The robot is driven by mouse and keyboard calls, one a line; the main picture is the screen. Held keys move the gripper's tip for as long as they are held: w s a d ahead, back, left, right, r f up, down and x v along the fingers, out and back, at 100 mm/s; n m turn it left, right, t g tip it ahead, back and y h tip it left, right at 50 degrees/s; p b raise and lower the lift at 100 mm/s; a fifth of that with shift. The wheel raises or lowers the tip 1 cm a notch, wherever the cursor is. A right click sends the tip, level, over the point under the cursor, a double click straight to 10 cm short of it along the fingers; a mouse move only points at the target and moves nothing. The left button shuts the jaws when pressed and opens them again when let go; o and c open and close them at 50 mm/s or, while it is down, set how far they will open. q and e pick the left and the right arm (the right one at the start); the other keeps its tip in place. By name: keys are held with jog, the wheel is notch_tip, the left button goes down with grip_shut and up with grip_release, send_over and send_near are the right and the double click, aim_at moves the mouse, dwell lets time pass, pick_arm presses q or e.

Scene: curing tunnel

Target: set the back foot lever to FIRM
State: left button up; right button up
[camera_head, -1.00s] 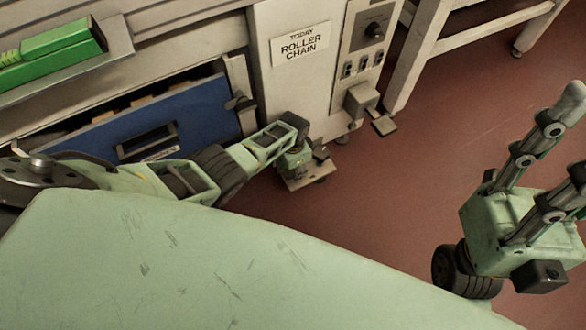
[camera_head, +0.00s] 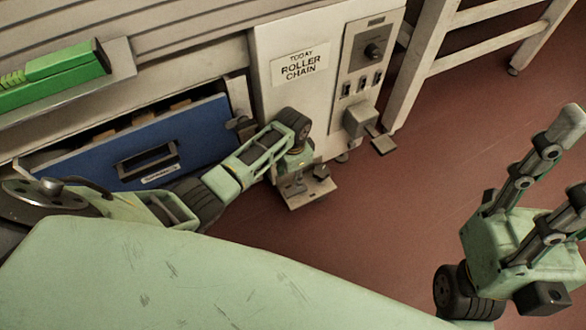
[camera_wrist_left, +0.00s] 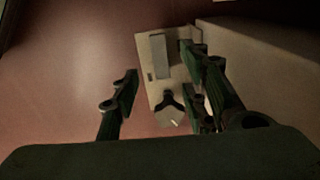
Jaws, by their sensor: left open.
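A pale foot plate (camera_head: 312,192) sits low at the machine's near corner, beside my left gripper. I cannot read any setting mark there. My left gripper (camera_wrist_left: 160,75) is open and empty, its fingers on either side of the plate in that view. In the head view its fingers are mostly hidden behind its wrist. My right gripper (camera_head: 572,165) is open and empty at the right edge, partly cut off.
The machine cabinet (camera_head: 275,105) has a "ROLLER CHAIN" sign, a control panel (camera_head: 366,65) and another low foot plate (camera_head: 383,144). A blue drawer (camera_head: 100,158) stands out beside my left arm. A pale frame leg (camera_head: 415,70) stands behind. The red floor at right is clear.

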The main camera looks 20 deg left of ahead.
pick_arm(q)
jog(key=shift+r, duration=1.5)
